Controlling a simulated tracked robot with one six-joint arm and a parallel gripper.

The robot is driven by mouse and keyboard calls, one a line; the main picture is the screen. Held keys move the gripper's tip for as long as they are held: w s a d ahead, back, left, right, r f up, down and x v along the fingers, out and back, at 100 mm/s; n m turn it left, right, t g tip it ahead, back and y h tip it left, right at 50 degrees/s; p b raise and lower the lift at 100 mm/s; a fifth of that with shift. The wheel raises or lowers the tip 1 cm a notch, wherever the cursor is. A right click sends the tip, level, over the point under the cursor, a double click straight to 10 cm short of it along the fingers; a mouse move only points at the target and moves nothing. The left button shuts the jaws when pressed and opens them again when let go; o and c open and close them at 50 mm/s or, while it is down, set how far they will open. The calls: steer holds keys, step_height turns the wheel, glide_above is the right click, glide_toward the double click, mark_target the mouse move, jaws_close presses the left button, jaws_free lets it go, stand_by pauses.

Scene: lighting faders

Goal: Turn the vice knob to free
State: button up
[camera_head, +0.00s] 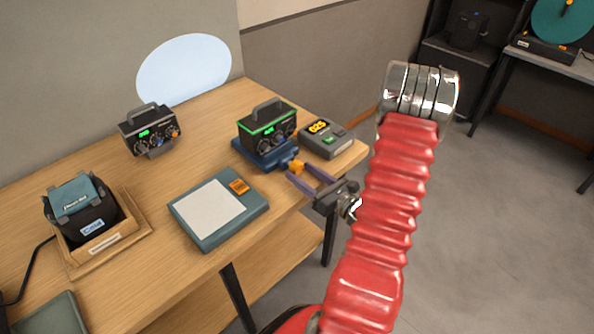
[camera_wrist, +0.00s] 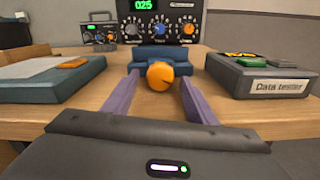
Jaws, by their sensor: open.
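The vice knob (camera_head: 297,167) is a round orange knob on the front of a blue vice (camera_head: 247,152). It faces me in the middle of the wrist view (camera_wrist: 160,75), with the blue vice (camera_wrist: 150,54) behind it. A dark device with a handle and green display (camera_head: 267,122) sits upright in the vice. My gripper (camera_head: 300,170) is open, with its two purple fingers pointing at the knob. In the wrist view, the fingers (camera_wrist: 159,86) lie left and right of the knob, with a visible gap on each side. The exact depth of the fingertips is unclear.
A data tester (camera_head: 327,138) stands close right of the vice. A teal pad with a white plate (camera_head: 219,208) lies to the left. Another handled device (camera_head: 150,130) and a dark bag in a wooden tray (camera_head: 85,213) are farther left. The table's front edge is below my gripper.

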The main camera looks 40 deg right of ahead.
steer(key=shift+w, duration=1.3)
steer(key=shift+c, duration=0.7)
steer(key=c, duration=0.9)
